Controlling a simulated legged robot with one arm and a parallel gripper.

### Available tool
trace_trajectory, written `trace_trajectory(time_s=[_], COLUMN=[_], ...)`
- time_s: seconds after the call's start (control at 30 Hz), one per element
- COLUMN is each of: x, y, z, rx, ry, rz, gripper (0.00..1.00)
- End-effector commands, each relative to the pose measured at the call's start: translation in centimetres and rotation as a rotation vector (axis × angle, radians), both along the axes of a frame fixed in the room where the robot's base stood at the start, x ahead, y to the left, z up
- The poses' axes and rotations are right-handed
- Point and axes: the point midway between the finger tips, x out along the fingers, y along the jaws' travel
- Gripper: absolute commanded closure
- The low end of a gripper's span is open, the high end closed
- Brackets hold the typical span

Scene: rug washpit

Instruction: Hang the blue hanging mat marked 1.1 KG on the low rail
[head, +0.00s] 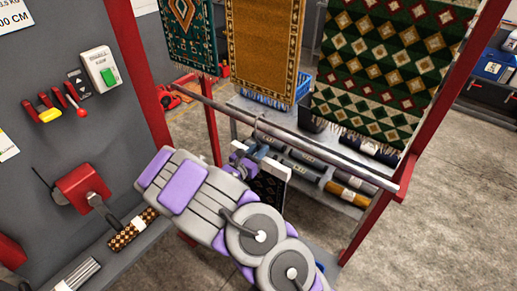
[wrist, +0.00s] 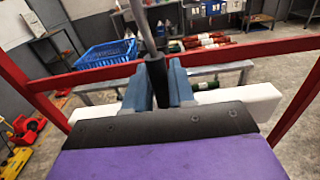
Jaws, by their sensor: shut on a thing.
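My gripper (head: 252,155) is at the middle of the rack, close to the low rail (head: 320,143), a thin metal bar between red posts. In the wrist view my gripper (wrist: 160,88) has its blue fingers shut on a black grip with a grey rod rising from it.
Large patterned rugs (head: 265,45) hang above and behind the low rail. A shelf with rolled rugs (head: 350,182) stands behind it. Red posts (head: 368,215) flank the rack. A grey control panel (head: 65,105) is at left. A blue crate (wrist: 103,54) sits behind.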

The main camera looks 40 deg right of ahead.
Motion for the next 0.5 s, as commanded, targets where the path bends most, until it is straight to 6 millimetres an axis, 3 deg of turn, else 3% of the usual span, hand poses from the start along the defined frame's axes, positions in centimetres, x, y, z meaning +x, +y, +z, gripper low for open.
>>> trace_trajectory(time_s=[0.5], x=[0.0], y=[0.0], z=[-1.8], rx=[-0.001], ry=[-0.001], rz=[-0.001], gripper=[1.00])
